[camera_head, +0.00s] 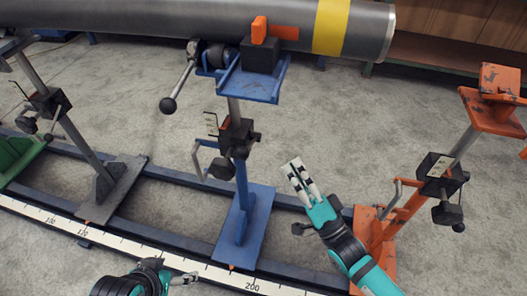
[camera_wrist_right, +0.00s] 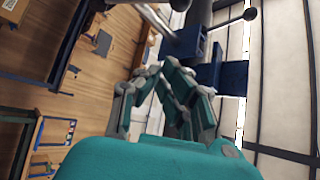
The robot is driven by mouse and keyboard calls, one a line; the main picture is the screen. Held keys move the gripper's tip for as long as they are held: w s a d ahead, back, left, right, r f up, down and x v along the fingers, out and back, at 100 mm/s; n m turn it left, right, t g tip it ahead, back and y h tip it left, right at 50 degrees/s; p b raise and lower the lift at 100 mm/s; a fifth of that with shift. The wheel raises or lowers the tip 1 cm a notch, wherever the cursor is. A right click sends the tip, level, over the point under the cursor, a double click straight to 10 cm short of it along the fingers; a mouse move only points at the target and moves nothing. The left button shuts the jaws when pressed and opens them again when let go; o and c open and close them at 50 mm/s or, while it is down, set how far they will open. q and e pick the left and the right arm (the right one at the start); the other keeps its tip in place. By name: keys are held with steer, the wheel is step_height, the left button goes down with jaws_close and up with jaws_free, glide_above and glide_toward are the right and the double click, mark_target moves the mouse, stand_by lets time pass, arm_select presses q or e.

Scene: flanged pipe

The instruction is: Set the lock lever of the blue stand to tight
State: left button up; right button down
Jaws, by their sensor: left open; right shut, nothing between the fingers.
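The blue stand (camera_head: 240,205) rises from the floor rails and bears the grey pipe (camera_head: 190,25) on its blue head (camera_head: 252,84). A metal lever with a black ball end (camera_head: 168,105) hangs down and left from the head's left side. A black clamp block (camera_head: 236,135) with a small scale and a crank handle (camera_head: 200,160) sits midway on the post. My right gripper (camera_head: 297,172) is shut and empty, right of the post and apart from it. In the right wrist view the blue head (camera_wrist_right: 188,42) shows beyond the fingers. My left gripper (camera_head: 186,278) is open, low near the measuring rail.
An orange stand (camera_head: 402,205) stands close on the right, beside my right arm. A grey stand (camera_head: 112,185) and a green base (camera_head: 18,155) are on the left. A white measuring rail (camera_head: 140,242) crosses the front. Open floor (camera_head: 330,120) lies between the blue and orange stands.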

mark_target(250, 145)
steer(key=shift+w, duration=0.1)
steer(key=b+x, duration=0.1)
steer(key=x, duration=0.9)
arm_select(q)
steer(key=w+d+r+t+h, duration=0.1)
steer(key=w+r+t, duration=0.3)
steer(key=w, duration=0.4)
steer(key=shift+d+t+b, duration=0.4)
steer(key=shift+d+t, duration=0.1)
steer(key=shift+d, duration=0.35)
arm_select(e)
steer(key=shift+s+a+f, duration=1.05)
steer(key=shift+a+f, duration=0.1)
steer(key=shift+a, duration=0.15)
arm_select(q)
steer(key=shift+r, duration=0.1)
